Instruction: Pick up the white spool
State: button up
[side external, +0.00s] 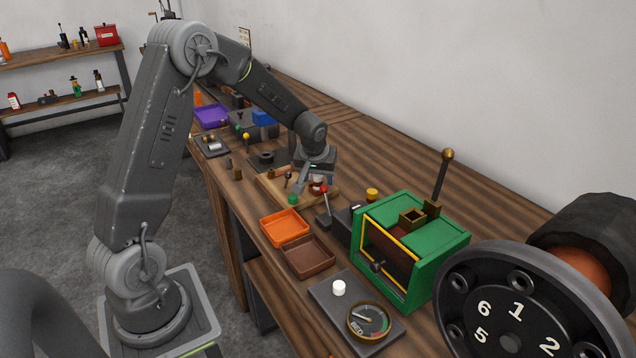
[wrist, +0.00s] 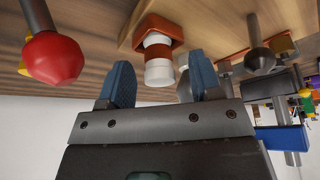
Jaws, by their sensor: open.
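In the wrist view, a white spool (wrist: 158,72) with a brown band round its upper part sits in a reddish-brown square holder (wrist: 150,30) on a wooden board. My gripper (side external: 317,180) is open, with its two blue fingers either side of the spool in the wrist view. I cannot tell whether the fingers touch it. In the side view my gripper is low over the wooden board (side external: 268,190), and the spool is mostly hidden there.
A red-knobbed lever (side external: 324,203) stands close to my gripper; its red ball (wrist: 53,58) looms left in the wrist view. A dark knob (wrist: 259,60) is on the right. An orange tray (side external: 284,228), brown tray (side external: 308,257) and green box (side external: 415,245) stand nearby.

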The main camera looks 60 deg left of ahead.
jog(key=shift+c, duration=0.2)
jog(key=c, duration=1)
jog(key=shift+c, duration=0.2)
jog(key=shift+r, duration=0.1)
